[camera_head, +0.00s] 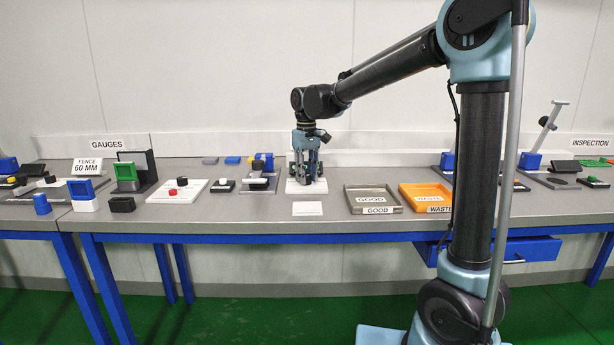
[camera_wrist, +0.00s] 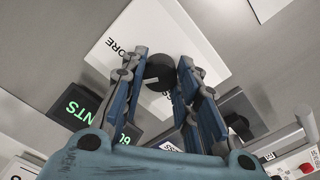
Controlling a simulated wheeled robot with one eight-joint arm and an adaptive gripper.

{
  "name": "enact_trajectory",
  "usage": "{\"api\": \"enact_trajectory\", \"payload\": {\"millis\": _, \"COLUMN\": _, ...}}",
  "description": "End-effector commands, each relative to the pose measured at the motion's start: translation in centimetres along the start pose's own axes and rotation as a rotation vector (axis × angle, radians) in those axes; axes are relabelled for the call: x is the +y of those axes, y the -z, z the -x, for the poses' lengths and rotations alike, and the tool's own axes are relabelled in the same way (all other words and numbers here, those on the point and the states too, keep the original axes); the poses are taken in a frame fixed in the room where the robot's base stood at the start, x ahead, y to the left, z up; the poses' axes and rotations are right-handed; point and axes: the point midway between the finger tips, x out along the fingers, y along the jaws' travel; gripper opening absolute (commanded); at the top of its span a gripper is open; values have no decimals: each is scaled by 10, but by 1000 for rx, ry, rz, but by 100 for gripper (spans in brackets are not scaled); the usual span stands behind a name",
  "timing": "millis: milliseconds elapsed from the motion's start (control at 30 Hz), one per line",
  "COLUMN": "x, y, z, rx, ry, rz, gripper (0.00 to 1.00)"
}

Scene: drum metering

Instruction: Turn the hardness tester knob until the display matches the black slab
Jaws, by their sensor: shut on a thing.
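My gripper (camera_head: 307,180) points straight down over the white plate (camera_head: 293,187) of the hardness tester at the middle of the bench. In the wrist view its two fingers (camera_wrist: 163,82) are closed around a round black knob (camera_wrist: 159,68) on the white plate, which carries a partly hidden word ending in "ORE". A dark display (camera_wrist: 77,107) with green characters lies beside the plate. "NTS" shows, and other green digits are cut off by a finger, so the full reading cannot be told. I cannot tell which dark piece is the black slab.
A blank white card (camera_head: 307,208) lies in front of the tester. A grey GOOD tray (camera_head: 349,204) and an orange WASTE tray (camera_head: 405,202) stand to the right. Gauges and small blocks, including a black block (camera_head: 122,205), stand to the left.

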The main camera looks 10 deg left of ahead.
Motion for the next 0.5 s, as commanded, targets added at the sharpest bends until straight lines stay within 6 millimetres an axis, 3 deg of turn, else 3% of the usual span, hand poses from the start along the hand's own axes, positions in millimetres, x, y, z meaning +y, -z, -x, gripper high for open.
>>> {"api": "enact_trajectory", "payload": {"millis": 467, "x": 2, "y": 2, "z": 1, "rx": 5, "ry": -4, "rz": -24, "gripper": 5}}
{"api": "enact_trajectory", "payload": {"millis": 500, "x": 2, "y": 3, "z": 1, "rx": 5, "ry": -4, "rz": -24, "gripper": 31}}
